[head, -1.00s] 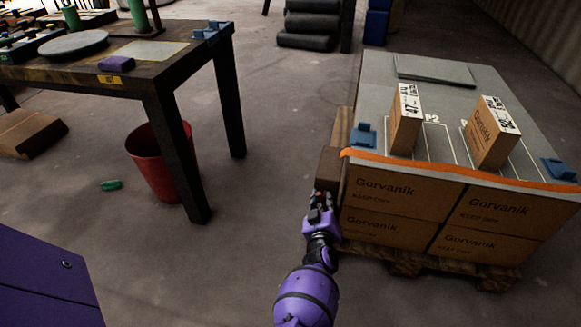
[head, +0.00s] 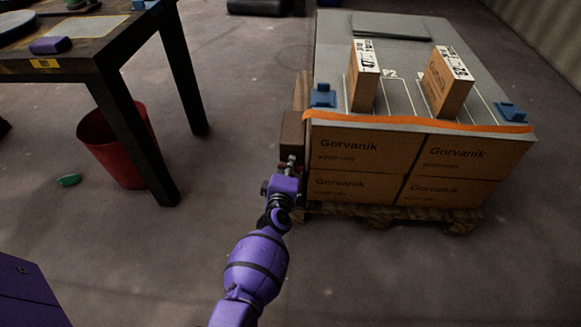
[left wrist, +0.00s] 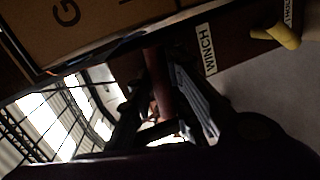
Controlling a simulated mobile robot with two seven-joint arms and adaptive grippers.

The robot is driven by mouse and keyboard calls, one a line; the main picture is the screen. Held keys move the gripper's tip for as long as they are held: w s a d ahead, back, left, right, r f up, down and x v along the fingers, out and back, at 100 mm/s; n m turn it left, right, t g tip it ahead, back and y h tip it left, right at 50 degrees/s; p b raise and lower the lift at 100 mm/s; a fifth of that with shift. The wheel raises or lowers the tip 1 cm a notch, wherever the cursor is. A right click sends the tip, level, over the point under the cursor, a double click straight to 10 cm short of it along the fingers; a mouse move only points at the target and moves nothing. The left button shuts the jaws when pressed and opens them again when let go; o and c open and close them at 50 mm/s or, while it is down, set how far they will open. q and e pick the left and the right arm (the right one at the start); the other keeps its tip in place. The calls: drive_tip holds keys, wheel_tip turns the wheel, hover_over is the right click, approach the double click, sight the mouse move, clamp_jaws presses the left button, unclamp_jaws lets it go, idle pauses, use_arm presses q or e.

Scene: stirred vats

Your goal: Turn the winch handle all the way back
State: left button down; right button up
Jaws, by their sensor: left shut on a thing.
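The winch is a brown box (head: 292,130) on the left side of the stacked cartons. In the left wrist view its white WINCH label (left wrist: 206,50) shows on a dark red-brown face. My left gripper (head: 287,172) is at the front of the winch, low beside the cartons. In the left wrist view the reddish winch handle (left wrist: 157,80) runs between the fingers, and the gripper is shut on it. The handle's turn angle is hard to tell, as the gripper covers most of it in the head view. My right gripper is out of view.
A yellow lever (left wrist: 278,36) with a small label sits near the winch. Gorvanik cartons (head: 355,160) stand on a wooden pallet (head: 390,218), under a grey top with two small boxes. A dark table (head: 105,62) and a red bin (head: 110,150) stand left.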

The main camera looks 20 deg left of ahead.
use_arm(q)
drive_tip(key=shift+w+a+r+n, duration=0.1)
drive_tip(key=shift+a+r+n, duration=0.05)
drive_tip(key=shift+n, duration=0.45)
drive_tip(key=shift+b, duration=0.3)
drive_tip(key=c, duration=1.7)
unclamp_jaws()
drive_tip(key=shift+o, duration=0.4)
